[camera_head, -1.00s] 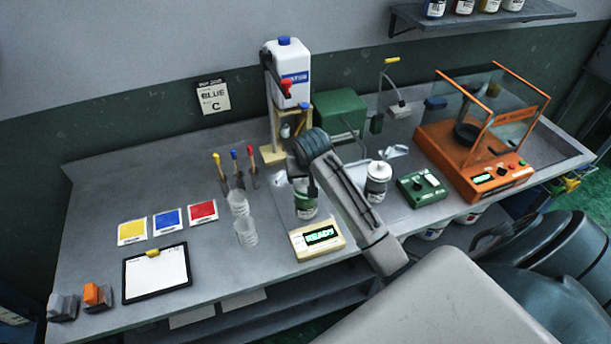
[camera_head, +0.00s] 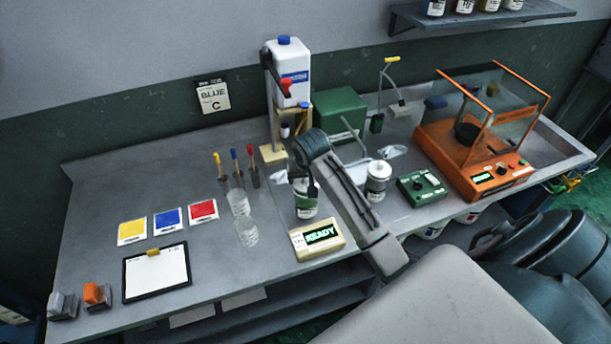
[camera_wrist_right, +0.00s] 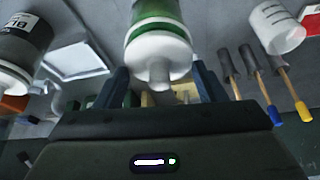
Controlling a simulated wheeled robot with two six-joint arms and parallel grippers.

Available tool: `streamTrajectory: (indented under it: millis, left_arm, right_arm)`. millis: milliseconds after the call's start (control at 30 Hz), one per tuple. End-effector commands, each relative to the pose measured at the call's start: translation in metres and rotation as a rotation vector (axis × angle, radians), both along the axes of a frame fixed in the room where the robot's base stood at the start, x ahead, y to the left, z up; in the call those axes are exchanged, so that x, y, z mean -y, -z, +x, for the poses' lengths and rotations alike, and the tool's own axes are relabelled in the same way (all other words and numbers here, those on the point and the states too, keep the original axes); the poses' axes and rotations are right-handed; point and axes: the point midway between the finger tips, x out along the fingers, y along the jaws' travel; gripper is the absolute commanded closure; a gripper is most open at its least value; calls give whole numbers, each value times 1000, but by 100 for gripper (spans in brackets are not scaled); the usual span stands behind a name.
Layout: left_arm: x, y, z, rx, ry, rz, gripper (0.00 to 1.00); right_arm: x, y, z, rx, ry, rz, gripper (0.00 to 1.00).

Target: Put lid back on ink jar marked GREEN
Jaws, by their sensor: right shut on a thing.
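The green-banded ink jar (camera_head: 306,207) stands on the bench behind the READY box. Its green band (camera_wrist_right: 160,30) also shows in the right wrist view. A white lid with a round knob (camera_wrist_right: 160,58) is at the jar's mouth, lined up with it, with no clear gap visible. My right gripper (camera_head: 304,188) is directly over the jar, pointing down. In the wrist view, its dark fingers (camera_wrist_right: 159,72) are on both sides of the lid and shut on it. My left gripper is not in view.
A lidded jar (camera_head: 377,182) stands right of my forearm; its label starts with BL in the wrist view (camera_wrist_right: 22,45). Close by are the READY box (camera_head: 317,240), clear cups (camera_head: 246,233), and a green control box (camera_head: 422,188).

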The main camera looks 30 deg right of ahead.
Motion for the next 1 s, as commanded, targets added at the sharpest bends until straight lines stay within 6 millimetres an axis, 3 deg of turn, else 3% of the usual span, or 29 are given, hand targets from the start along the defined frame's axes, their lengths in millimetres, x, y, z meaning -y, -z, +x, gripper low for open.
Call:
streamTrajectory:
  millis: [233,267,367,567,667,1000]
  left_arm:
    - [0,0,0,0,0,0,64]
    - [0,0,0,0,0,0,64]
    - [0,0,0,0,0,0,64]
    - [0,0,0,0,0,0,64]
    - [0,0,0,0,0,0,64]
    - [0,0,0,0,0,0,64]
  right_arm:
    - [0,0,0,0,0,0,59]
    - [0,0,0,0,0,0,32]
    - [0,0,0,0,0,0,13]
    - [0,0,0,0,0,0,11]
    - [0,0,0,0,0,0,0]
    - [0,-5,0,0,0,0,0]
